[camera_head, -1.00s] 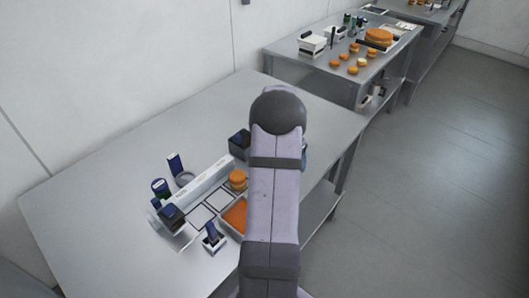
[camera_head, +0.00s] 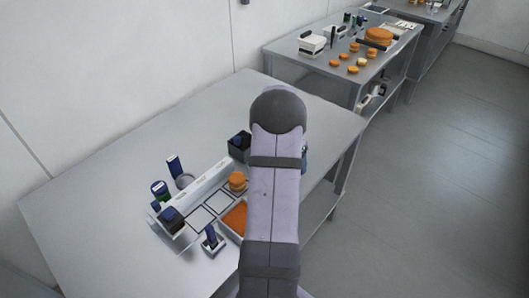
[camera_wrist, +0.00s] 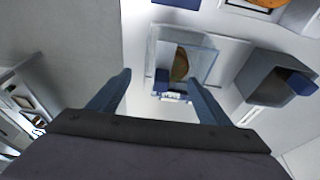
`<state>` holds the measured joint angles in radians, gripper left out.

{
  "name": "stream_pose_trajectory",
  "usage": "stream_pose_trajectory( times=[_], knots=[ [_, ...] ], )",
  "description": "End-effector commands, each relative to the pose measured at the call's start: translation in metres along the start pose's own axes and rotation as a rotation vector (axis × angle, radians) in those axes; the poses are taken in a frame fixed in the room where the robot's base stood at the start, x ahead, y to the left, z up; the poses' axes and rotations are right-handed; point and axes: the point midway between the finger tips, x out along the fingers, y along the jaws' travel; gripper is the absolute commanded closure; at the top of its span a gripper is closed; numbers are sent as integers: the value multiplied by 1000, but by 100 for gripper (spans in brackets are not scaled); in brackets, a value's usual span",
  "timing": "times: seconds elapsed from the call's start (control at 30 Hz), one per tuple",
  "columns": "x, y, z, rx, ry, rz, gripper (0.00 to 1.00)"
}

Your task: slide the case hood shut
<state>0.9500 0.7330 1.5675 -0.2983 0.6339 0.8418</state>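In the wrist view, the clear case (camera_wrist: 208,62) lies ahead of my gripper. A brown-orange round thing (camera_wrist: 180,66) shows inside it. A blue block (camera_wrist: 162,80) sits at the case's near left, and a small pale piece (camera_wrist: 174,96) at its near edge. I cannot tell from this angle how far the hood stands open. My gripper (camera_wrist: 159,77) is open, with its two blue-grey fingers wide apart near the case's near side. I see nothing held between them, and contact with the case cannot be told. In the head view my arm hides the case and most of the gripper.
A dark box with a blue part (camera_wrist: 270,82) stands right of the case in the wrist view. In the head view, a white rail (camera_head: 205,187), an orange tray (camera_head: 235,217) and small blue-topped items crowd the left of my arm. The table's back left is clear.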

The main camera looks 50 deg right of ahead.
Motion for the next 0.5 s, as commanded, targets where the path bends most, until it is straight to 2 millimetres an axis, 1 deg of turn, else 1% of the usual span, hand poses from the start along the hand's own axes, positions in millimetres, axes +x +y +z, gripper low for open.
stream_pose_trajectory(
  times=[0.03, 0.1, 0.4, 0.5],
  knots=[
    [-9, -1, -4, 0, 4, -3, 28],
    [-16, -2, -6, 1, 6, -5, 28],
    [-44, -3, -16, 2, 12, -10, 28],
    [-50, -3, -18, 3, 12, -10, 28]
  ],
)
